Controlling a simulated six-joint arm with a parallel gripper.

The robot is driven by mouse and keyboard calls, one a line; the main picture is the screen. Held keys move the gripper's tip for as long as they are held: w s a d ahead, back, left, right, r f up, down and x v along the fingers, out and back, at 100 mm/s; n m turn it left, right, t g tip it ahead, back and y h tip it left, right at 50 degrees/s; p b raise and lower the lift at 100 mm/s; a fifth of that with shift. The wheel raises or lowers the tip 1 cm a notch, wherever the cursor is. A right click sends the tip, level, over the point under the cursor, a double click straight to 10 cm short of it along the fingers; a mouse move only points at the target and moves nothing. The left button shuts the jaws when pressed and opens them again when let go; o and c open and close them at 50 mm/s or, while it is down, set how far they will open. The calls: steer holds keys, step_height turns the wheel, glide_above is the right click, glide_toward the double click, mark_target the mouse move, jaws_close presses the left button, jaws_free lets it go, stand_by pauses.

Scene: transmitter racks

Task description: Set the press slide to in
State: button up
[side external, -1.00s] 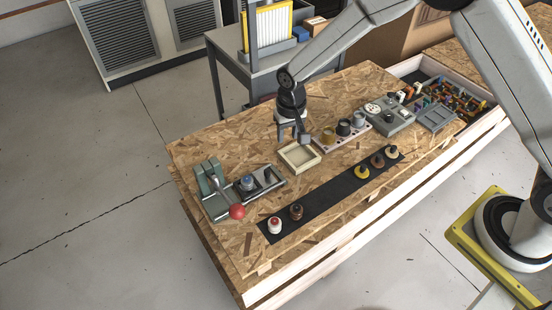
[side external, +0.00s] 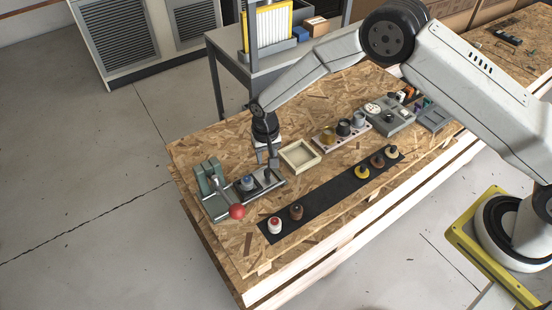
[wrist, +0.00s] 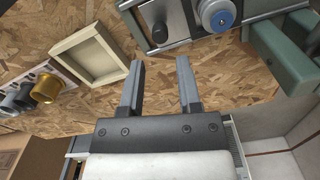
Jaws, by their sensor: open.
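The press slide (side external: 272,187) is a grey rail with a dark carriage, beside the green press (side external: 208,178) with its red-ball lever. A blue-topped part (side external: 247,182) sits on the carriage at the press end. In the wrist view the slide (wrist: 185,42) crosses the top edge, with a round black knob (wrist: 160,33) left of the blue-topped part (wrist: 216,14). My gripper (side external: 267,165) is above the slide's outer end; its fingers partly cover that end in the side view. In the wrist view my gripper (wrist: 160,66) is open, with only bare board showing between the fingers.
An empty shallow cream tray (side external: 299,157) lies right of the slide. A rack with several knobs (side external: 344,128) and a grey control box (side external: 388,115) stand farther right. A black strip (side external: 330,190) with several capped parts runs along the front.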

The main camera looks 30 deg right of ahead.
mark_target(267, 171)
steer(key=shift+f, duration=3.4)
jaws_close()
